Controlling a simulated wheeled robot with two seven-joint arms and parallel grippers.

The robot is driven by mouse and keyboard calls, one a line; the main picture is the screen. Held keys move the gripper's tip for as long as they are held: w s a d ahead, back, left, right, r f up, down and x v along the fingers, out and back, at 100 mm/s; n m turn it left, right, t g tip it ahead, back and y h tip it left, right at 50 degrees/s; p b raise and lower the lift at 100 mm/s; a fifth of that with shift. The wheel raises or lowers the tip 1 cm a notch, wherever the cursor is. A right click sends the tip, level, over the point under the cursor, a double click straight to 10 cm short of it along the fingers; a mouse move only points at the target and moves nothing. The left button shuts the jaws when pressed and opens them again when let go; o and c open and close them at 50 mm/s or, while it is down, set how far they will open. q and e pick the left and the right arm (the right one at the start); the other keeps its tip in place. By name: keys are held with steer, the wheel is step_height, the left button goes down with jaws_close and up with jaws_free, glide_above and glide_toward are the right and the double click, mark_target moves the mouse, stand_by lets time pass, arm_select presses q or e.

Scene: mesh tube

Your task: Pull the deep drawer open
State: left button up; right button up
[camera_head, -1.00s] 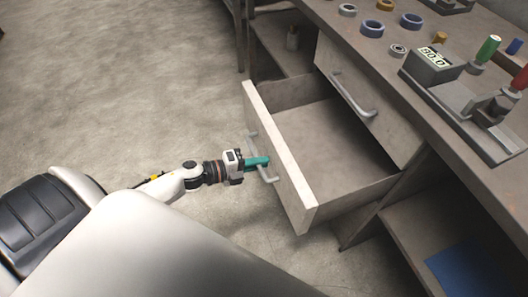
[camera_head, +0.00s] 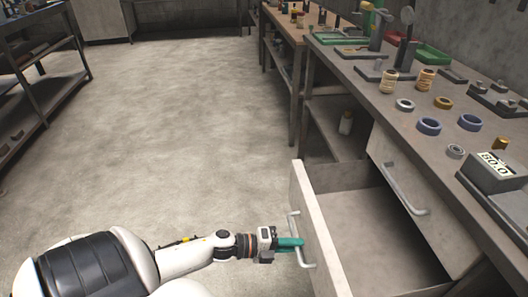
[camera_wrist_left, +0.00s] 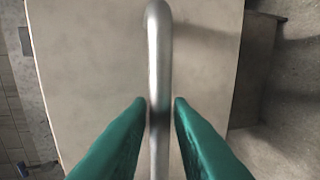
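The deep drawer (camera_head: 320,236) is pulled out from under the workbench, and its inside (camera_head: 375,235) looks empty. Its front carries a pale metal bar handle (camera_head: 296,240), which runs up the middle of the left wrist view (camera_wrist_left: 158,60). My left gripper (camera_head: 292,243) has teal fingers on either side of this bar. My right gripper is in neither view.
A shallower drawer (camera_head: 408,195) with its own handle sits in the bench beside the open one. The bench top (camera_head: 400,122) holds rings, fixtures and a display reading 80.0. Open floor (camera_head: 150,150) lies left; a shelf rack (camera_head: 45,85) stands far left.

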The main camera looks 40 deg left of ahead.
arm_select(q)
steer(key=v, duration=1)
steer(key=shift+s+a+p, duration=0.2)
steer(key=shift+s+p, duration=0.1)
steer(key=shift+p, duration=0.05)
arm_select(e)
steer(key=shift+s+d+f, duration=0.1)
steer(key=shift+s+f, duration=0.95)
